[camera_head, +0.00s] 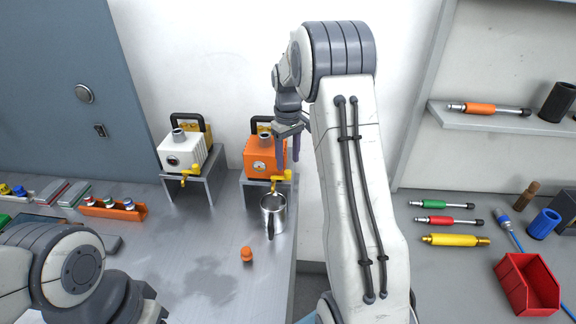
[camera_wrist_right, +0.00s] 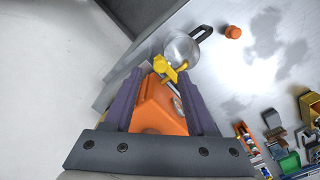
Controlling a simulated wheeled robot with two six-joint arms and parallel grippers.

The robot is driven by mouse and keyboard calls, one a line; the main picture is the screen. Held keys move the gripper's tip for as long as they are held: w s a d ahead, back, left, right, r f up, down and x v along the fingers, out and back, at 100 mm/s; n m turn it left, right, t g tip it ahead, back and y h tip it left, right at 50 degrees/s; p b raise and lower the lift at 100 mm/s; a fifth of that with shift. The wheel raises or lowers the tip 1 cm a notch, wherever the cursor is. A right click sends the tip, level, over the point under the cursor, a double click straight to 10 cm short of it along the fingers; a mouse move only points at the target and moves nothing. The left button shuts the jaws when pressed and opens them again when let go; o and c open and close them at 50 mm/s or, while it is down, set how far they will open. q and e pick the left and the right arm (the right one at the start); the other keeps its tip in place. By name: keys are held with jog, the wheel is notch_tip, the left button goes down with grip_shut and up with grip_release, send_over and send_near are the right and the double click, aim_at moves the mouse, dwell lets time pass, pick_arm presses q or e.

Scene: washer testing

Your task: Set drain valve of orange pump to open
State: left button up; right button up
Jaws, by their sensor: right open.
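The orange pump (camera_head: 258,160) stands on a small metal stand at the right end of the steel bench. Its yellow drain valve (camera_head: 275,183) is at the lower front, above a metal mug (camera_head: 273,212). My right gripper (camera_head: 288,160) hangs over the pump's right side, fingers pointing down. In the right wrist view, the open fingers of the right gripper (camera_wrist_right: 161,75) frame the orange pump (camera_wrist_right: 158,112). The yellow valve (camera_wrist_right: 174,73) shows just beyond the fingertips, near the mug (camera_wrist_right: 182,49). I cannot tell whether the fingers touch anything. My left gripper is out of sight.
A white pump (camera_head: 184,154) on a similar stand is left of the orange one. An orange cap (camera_head: 246,254) lies on the bench in front of the mug. An orange tray (camera_head: 112,209) with several small parts is farther left. A red bin (camera_head: 526,284) stands on the right table.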

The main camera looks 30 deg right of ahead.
aim_at(288, 171)
jog(key=shift+f, duration=1.9)
grip_shut()
jog(key=shift+a+m+p, duration=0.1)
jog(key=shift+m+p, duration=0.2)
jog(key=shift+s+a+r+m+p, duration=0.2)
jog(key=shift+a+m, duration=0.75)
jog(key=shift+m, duration=1.95)
jog(key=shift+a+f+m+p, duration=0.2)
jog(key=shift+a+m, duration=0.75)
jog(key=shift+m, duration=1.95)
jog(key=shift+s+a+r+m+p, duration=0.2)
jog(key=shift+a+m, duration=0.75)
jog(key=shift+m, duration=1.95)
jog(key=shift+w+f, duration=0.1)
